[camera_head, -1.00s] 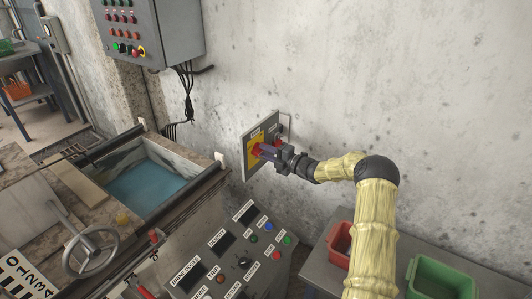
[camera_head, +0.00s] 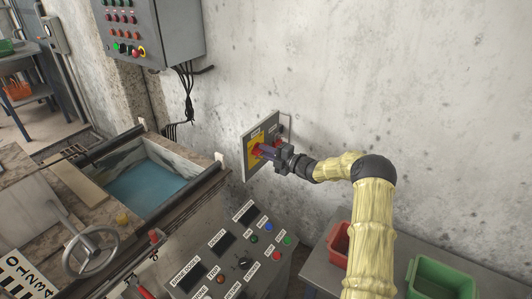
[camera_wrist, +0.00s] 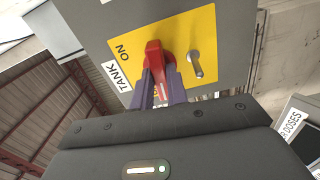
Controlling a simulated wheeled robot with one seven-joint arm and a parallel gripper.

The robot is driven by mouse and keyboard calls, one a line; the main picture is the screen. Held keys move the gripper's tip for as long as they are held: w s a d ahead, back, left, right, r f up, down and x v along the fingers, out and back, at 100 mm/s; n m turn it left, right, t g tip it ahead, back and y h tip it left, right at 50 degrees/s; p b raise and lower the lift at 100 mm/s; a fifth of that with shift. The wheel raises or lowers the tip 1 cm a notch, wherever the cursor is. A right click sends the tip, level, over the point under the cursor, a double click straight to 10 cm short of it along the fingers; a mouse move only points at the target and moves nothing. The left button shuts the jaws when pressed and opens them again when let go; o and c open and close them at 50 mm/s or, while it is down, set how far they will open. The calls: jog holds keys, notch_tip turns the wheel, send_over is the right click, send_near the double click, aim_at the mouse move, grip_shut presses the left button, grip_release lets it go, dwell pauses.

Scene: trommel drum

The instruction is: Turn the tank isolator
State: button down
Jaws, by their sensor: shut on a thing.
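The tank isolator is a red handle (camera_wrist: 155,58) on a yellow plate (camera_wrist: 122,45) marked "ON" and "TANK", on a grey panel (camera_head: 247,151) against the concrete wall. In the wrist view the red handle lies roughly along the picture's vertical, with a metal pin beside it on the right. My gripper (camera_wrist: 160,85) is shut on the red handle, one purple finger on each side of it. In the head view my gripper (camera_head: 264,151) reaches the panel from the right and hides part of the handle.
A sloped control console (camera_head: 222,262) with buttons stands below the panel. A water tank (camera_head: 145,185) and a handwheel (camera_head: 91,251) are to the left. A grey control box (camera_head: 152,32) hangs above. Red (camera_head: 338,243) and green (camera_head: 440,277) bins sit on a table at lower right.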

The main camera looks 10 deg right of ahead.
jog(key=m, duration=0.4)
jog(key=shift+m, duration=0.3)
jog(key=m+p, duration=0.1)
jog(key=m, duration=0.4)
jog(key=shift+d, duration=0.1)
jog(key=m+p, duration=0.1)
jog(key=m, duration=0.3)
jog(key=shift+p, duration=0.3)
jog(key=shift+f+m+p, duration=0.1)
jog(key=shift+m+p, duration=0.35)
jog(key=shift+m, duration=1.35)
jog(key=c, duration=1.6)
grip_release()
jog(key=shift+c, duration=0.2)
jog(key=shift+s, duration=0.1)
